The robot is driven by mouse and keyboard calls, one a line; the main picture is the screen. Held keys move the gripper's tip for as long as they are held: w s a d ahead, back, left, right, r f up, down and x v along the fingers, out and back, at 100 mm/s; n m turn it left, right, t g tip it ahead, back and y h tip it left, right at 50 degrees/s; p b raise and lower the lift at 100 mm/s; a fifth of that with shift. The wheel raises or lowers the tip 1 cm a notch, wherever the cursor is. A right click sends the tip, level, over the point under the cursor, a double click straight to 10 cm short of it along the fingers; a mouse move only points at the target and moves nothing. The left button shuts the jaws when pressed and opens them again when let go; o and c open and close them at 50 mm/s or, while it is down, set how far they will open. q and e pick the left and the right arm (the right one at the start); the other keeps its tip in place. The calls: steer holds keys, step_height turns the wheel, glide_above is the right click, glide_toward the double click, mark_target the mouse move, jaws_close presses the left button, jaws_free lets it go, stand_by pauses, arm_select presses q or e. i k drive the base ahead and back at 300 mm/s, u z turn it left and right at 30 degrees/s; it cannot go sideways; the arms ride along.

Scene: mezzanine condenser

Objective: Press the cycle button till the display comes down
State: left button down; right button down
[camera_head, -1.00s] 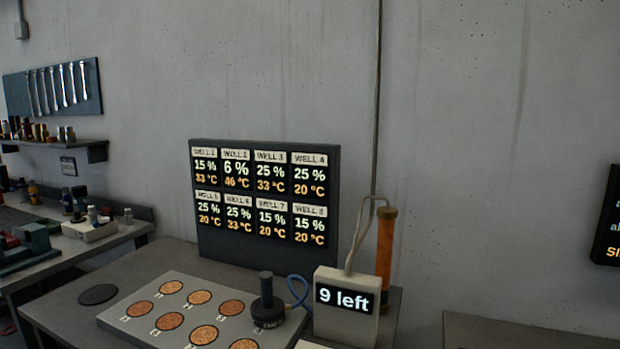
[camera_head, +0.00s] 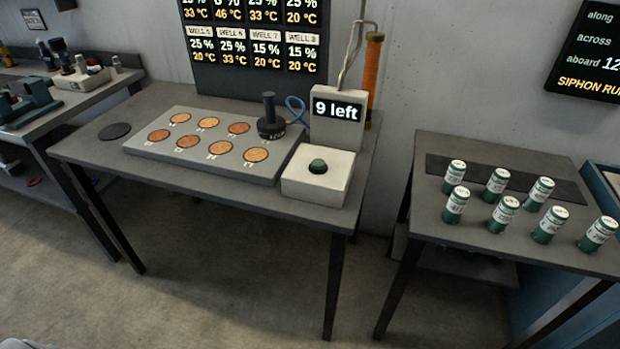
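A dark green round button (camera_head: 318,166) sits on top of a white box (camera_head: 316,187) at the front right of the middle table; I take it to be the cycle button. Behind it a grey box carries a small display (camera_head: 338,108) reading "9 left". The large well display (camera_head: 253,48) stands at the back of the table, its top cut off by the frame. It shows percentages and temperatures, with the lower row reading 25, 25, 15 and 15 %. Neither of my grippers is in view.
A grey plate (camera_head: 205,164) with several copper discs lies left of the button, with a black-handled piece (camera_head: 269,117) on its back right. Several green canisters (camera_head: 502,214) stand on the right table. A sign (camera_head: 592,55) hangs above. Floor in front is clear.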

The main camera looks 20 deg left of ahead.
mark_target(316, 164)
steer(key=z, duration=1.1)
steer(key=i, duration=1.55)
steer(key=u, duration=2.2)
